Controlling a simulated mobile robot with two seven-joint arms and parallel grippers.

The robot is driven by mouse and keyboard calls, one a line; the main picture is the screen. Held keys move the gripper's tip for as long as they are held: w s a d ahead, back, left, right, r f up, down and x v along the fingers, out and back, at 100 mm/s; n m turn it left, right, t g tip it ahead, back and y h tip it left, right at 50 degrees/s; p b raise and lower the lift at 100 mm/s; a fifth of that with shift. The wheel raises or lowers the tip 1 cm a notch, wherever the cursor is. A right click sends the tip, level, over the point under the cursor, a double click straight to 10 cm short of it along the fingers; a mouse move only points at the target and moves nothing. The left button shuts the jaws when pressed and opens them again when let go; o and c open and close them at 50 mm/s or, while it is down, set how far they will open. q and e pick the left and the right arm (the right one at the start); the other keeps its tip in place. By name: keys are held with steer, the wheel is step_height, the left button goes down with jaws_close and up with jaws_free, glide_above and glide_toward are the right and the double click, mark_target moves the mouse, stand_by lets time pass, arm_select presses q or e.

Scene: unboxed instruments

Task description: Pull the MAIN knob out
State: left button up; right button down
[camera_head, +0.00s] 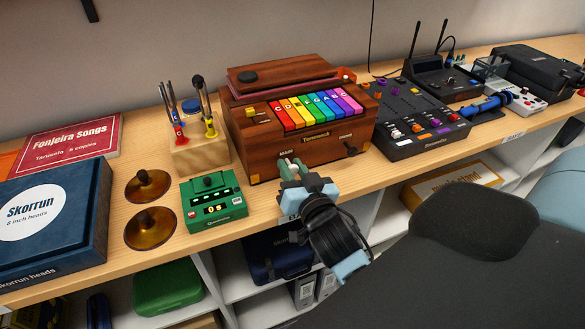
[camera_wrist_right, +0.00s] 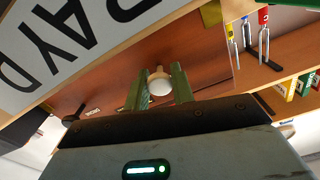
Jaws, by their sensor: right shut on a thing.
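The wooden instrument (camera_head: 330,150) with rainbow-coloured keys stands on the bench in the head view. A MAIN label shows on its front at the lower left. My right gripper (camera_head: 291,170) is at the front just below that label. It is shut on the MAIN knob, a pale round-ended knob (camera_wrist_right: 159,83) that sits between the two green fingers in the right wrist view. The fingers hide most of the knob in the head view. A second, dark knob (camera_head: 350,149) is on the same front, further right. My left gripper is not in view.
A green box with a display (camera_head: 214,203) and two brass cymbals (camera_head: 148,185) stand left of the instrument. Tuning forks (camera_head: 205,108) stand in a wooden block behind them. A black mixer (camera_head: 415,118) is close on the right. The bench's front edge runs below my right gripper.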

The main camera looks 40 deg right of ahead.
steer(key=shift+s, duration=0.1)
steer(key=shift+p+v, duration=0.3)
steer(key=shift+v, duration=0.8)
steer(key=shift+f, duration=0.1)
steer(key=c, duration=1.2)
jaws_free()
steer(key=shift+s, duration=0.1)
steer(key=shift+s, duration=0.1)
